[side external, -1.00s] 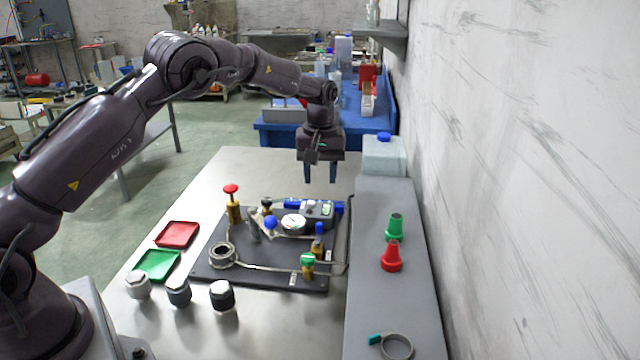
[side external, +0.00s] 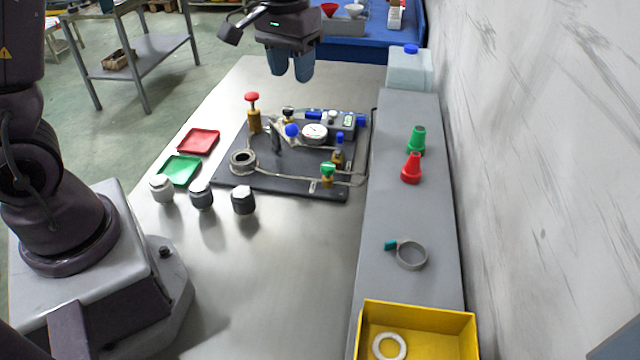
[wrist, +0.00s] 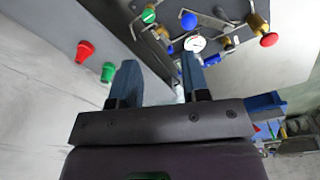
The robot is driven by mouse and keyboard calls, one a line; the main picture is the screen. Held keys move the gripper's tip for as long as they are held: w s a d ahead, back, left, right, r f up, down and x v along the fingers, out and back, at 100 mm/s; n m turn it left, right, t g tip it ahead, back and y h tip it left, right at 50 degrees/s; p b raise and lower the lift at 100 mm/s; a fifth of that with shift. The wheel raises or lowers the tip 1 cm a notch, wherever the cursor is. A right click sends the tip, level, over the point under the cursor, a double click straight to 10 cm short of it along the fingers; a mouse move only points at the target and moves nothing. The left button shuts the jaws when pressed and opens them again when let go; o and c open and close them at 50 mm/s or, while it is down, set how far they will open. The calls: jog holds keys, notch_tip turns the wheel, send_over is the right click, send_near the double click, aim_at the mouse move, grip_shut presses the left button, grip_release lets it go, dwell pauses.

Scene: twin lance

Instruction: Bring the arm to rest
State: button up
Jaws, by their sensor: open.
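My gripper (side external: 290,66) hangs above the far part of the metal table (side external: 290,260), high over and behind the black fixture board (side external: 280,182). Its two blue fingers are apart with nothing between them. In the wrist view my gripper (wrist: 158,82) also shows empty. The board carries a gauge (side external: 314,133), a red-topped valve (side external: 253,112), a green-topped valve (side external: 327,174), a ring-shaped fitting (side external: 243,161) and thin tubing. My upper arm links are partly out of the side view.
A red tray (side external: 198,142) and a green tray (side external: 179,170) lie left of the board, with several knobs (side external: 201,195) in front. A wall stands right.

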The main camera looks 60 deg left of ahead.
jog(key=s+d+r+m+t, duration=0.2)
jog(key=s+r, duration=0.2)
jog(key=s, duration=0.5)
jog(key=s+d+r+m+t, duration=0.2)
jog(key=s+d+r+t, duration=0.1)
jog(key=s, duration=0.6)
jog(key=shift+s+d+r, duration=0.2)
jog(key=shift+s+r, duration=0.15)
jog(key=shift+r, duration=0.45)
jog(key=shift+o, duration=0.3)
dwell(1.6)
